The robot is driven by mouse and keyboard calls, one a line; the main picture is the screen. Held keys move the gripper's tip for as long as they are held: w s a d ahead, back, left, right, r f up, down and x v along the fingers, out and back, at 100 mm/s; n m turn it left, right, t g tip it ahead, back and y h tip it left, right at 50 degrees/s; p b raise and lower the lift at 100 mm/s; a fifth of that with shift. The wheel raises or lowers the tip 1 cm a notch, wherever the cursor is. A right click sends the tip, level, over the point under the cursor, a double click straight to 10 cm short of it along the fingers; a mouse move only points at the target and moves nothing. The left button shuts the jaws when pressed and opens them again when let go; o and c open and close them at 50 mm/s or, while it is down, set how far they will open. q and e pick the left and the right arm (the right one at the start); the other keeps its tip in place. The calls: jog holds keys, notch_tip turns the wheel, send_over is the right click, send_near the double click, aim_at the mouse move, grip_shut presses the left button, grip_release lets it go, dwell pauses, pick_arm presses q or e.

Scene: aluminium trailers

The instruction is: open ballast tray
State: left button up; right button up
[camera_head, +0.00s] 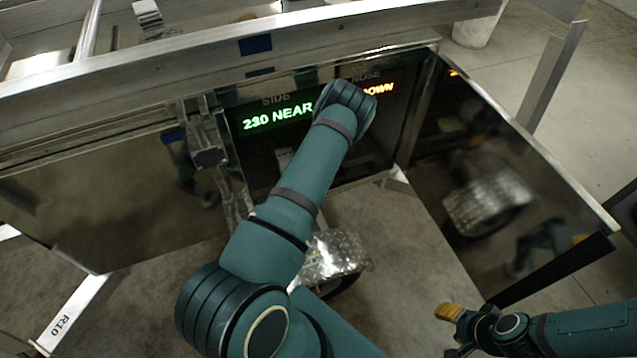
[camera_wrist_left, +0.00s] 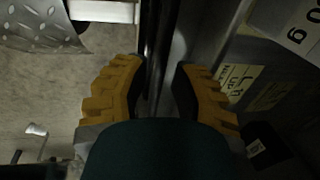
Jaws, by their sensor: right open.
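My left arm reaches over the trailer (camera_head: 200,72), ending at the dark display panel in the head view; its fingers are hidden there. In the left wrist view my left gripper (camera_wrist_left: 159,88) shows two yellow, ridged fingers standing apart. A dark upright bar (camera_wrist_left: 159,45) shows between them; contact is not clear. To their right is a dark grey surface with a yellow label (camera_wrist_left: 240,82). I cannot tell which part is the ballast tray. My right gripper (camera_head: 448,325) is at the lower right with a yellow finger showing, clear of the trailer.
A dark glossy panel (camera_head: 500,165) stands at right. A diamond-plate fender (camera_head: 335,252) is below my left arm. A white strip marked R10 (camera_head: 70,315) lies lower left.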

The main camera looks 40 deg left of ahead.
pick_arm(q)
grip_shut()
jog(key=shift+s, duration=0.1)
jog(key=shift+d, duration=0.1)
